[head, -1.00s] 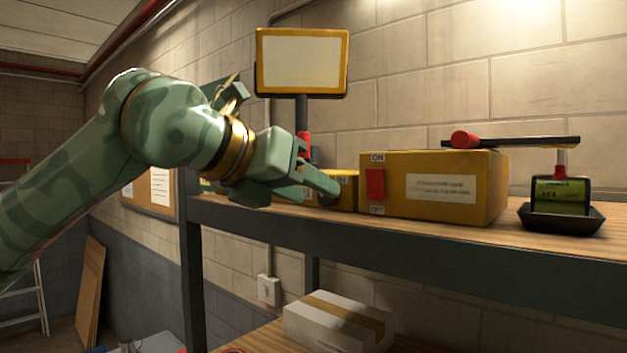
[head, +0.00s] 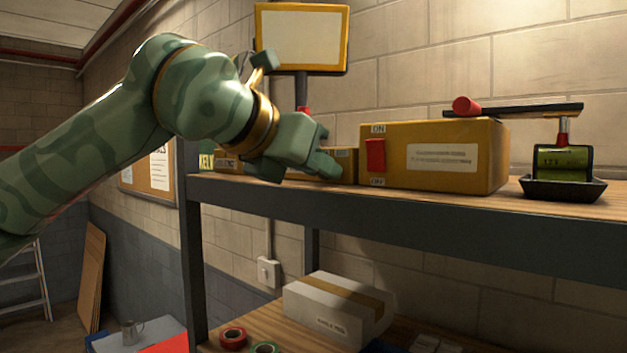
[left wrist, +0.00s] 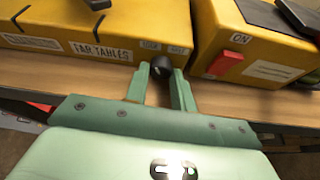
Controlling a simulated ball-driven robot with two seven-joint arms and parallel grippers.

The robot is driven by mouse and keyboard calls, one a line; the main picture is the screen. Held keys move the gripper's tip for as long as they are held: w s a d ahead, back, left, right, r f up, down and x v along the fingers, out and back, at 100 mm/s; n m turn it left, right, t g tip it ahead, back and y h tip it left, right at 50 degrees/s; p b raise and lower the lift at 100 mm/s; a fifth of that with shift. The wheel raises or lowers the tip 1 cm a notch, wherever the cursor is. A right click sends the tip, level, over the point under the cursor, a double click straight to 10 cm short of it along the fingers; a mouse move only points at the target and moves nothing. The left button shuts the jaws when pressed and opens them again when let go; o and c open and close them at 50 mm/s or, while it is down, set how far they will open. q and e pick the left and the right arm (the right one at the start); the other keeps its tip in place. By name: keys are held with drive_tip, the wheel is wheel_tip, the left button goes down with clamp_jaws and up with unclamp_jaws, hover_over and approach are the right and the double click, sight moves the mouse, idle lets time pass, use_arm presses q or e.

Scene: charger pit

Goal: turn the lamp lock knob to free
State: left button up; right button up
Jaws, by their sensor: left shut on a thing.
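The lamp lock knob (left wrist: 161,68) is a small dark round knob on the front of a long yellow box (left wrist: 95,30). In the left wrist view, small labels (left wrist: 165,47) sit on the box just above the knob; their words are too blurred to read surely. My left gripper (left wrist: 160,80) has one green finger on each side of the knob and is shut on it. In the head view, my left gripper (head: 332,168) is at the box front and hides the knob. The lamp (head: 301,38) is a pale panel in a yellow frame on a dark post. My right gripper is not in view.
Right of the knob stands a larger yellow box (head: 490,150) with a red ON/OFF switch (head: 375,155). A dark lever with a red grip (head: 466,106) lies above it, beside a green-screened gauge (head: 561,165). The shelf edge (head: 430,212) runs below. A white carton (head: 335,310) sits lower.

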use_arm(q)
drive_tip(key=shift+d+m, duration=0.1)
drive_tip(key=shift+m, duration=0.3)
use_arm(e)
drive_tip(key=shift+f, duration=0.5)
use_arm(q)
drive_tip(key=o, duration=1)
drive_tip(key=b+v, duration=0.3)
drive_tip(key=v, duration=1.3)
drive_tip(key=shift+s, duration=0.35)
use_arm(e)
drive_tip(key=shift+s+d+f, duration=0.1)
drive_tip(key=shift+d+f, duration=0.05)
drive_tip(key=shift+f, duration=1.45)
use_arm(q)
drive_tip(key=shift+c, duration=0.4)
